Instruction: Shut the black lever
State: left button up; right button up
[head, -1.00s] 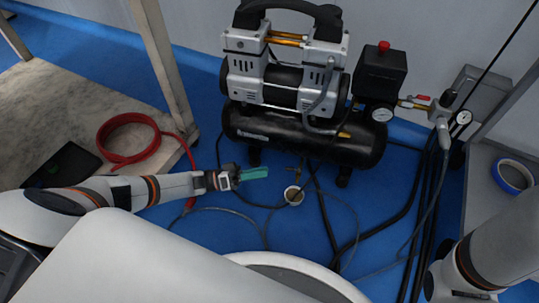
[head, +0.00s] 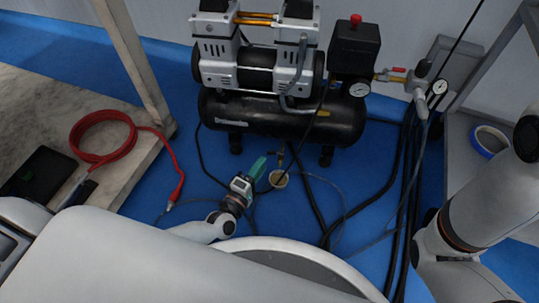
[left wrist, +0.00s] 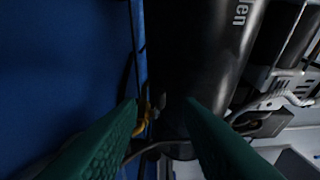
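A small brass valve (head: 281,157) hangs under the black compressor tank (head: 290,122), above a small round cup (head: 278,179) on the floor. In the left wrist view, a yellow brass fitting (left wrist: 142,118) shows between my fingers, beside the tank (left wrist: 190,70). I cannot make out a black lever clearly on it; that part is dark and small. My left gripper (head: 257,168) points toward the valve, just left of it and near the cup. In the left wrist view its two green fingers (left wrist: 160,125) are apart with nothing between their tips. My right gripper is out of view.
A red-handled valve (head: 397,70) and gauge (head: 439,87) sit on the outlet at right. Black hoses (head: 397,190) run down the floor there. A red coiled hose (head: 103,137) lies on the left table. Blue tape (head: 490,141) lies on the right shelf.

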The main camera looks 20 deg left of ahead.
aim_at(269, 152)
pick_arm(q)
jog(key=w+b, duration=0.1)
jog(key=w, duration=0.1)
jog(key=w+d, duration=0.1)
jog(key=w, duration=0.1)
jog(key=shift+w+f+b, duration=0.1)
jog(key=shift+w+b, duration=0.25)
jog(key=shift+w, duration=0.8)
jog(key=shift+c, duration=0.2)
grip_shut()
